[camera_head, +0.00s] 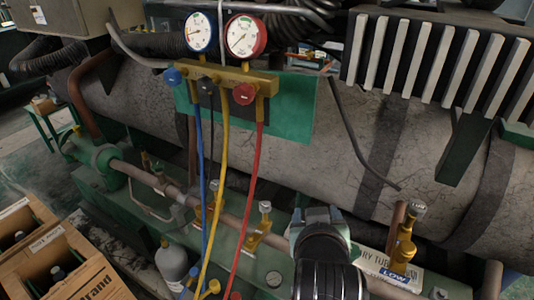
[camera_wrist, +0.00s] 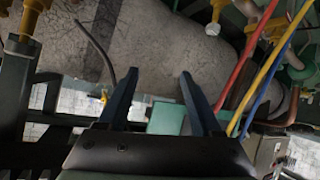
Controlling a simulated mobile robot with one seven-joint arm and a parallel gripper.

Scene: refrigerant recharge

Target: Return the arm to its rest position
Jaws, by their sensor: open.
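My gripper (camera_wrist: 159,73) shows in the wrist view with two dark blue-grey fingers apart and nothing between them. Beyond the fingers lies the large grey cylindrical tank. In the head view my arm (camera_head: 325,255) rises from the bottom edge, right of centre, and its grey wrist end is in front of the green frame and pipe. The fingers cannot be made out there. The brass valve with a tag (camera_head: 402,240) stands to the right of my arm, apart from it in the picture. The blue, yellow and red hoses hang to its left.
A brass manifold (camera_head: 215,73) with a blue gauge (camera_head: 201,32) and a red gauge (camera_head: 245,37) hangs before the tank (camera_head: 300,180). Cardboard boxes (camera_head: 85,275) stand lower left, near a grey bottle (camera_head: 172,262). A thin dark hose (camera_head: 355,135) dangles centrally.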

